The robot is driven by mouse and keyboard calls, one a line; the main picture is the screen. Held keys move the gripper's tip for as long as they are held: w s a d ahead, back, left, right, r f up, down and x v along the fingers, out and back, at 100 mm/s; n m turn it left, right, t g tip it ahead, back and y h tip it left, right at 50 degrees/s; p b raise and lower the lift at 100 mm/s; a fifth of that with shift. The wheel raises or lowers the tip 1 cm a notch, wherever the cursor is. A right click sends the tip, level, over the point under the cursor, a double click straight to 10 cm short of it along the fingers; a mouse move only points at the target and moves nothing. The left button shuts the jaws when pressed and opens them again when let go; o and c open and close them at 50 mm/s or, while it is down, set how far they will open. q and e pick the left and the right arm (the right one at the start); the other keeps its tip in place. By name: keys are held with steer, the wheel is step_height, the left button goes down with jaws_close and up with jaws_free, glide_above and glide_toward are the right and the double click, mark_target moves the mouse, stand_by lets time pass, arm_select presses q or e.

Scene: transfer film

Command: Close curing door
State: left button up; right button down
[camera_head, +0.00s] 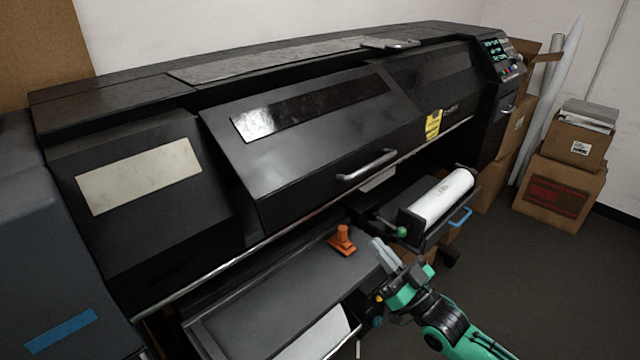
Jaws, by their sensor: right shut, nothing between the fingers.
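A wide black printer fills the middle of the view. Its large front door (320,135) has a dark glossy window strip and a silver bar handle (366,165) at its lower edge. The door stands out from the body beside it; I cannot tell how far it is open. My right gripper (378,247) is shut and empty. It shows in front of the printer, lower in the picture than the handle, near the right end of a grey front table (270,310). It appears apart from the door and handle. My left gripper is not in view.
An orange clamp-like object (342,241) stands on the grey table. A control panel (500,55) is at the printer's right end. Cardboard boxes (560,190) stand at right; the floor before them is clear.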

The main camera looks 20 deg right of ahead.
steer(key=p, duration=0.5)
glide_toward(324, 197)
step_height(324, 197, up, 5)
steer(key=w, duration=0.1)
steer(key=shift+w+a+f+p, duration=0.2)
steer(key=shift+w+a+f, duration=0.15)
steer(key=shift+w, duration=0.3)
steer(key=shift+w+a+f+p, duration=0.25)
steer(key=shift+w+f, duration=0.15)
steer(key=shift+w, duration=0.2)
steer(key=shift+w+a+f+p, duration=0.15)
steer(key=shift+w+a+f, duration=0.2)
steer(key=shift+w, duration=0.3)
arm_select(q)
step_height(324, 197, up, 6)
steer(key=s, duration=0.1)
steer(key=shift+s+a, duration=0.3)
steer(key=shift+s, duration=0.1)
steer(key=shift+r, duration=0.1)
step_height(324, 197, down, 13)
steer(key=b, duration=1.3)
arm_select(e)
steer(key=w+a+f+t+y, duration=0.1)
steer(key=w+a+f+t, duration=0.1)
steer(key=w+f, duration=0.3)
steer(key=shift+f, duration=0.35)
steer(key=shift+w+a, duration=0.15)
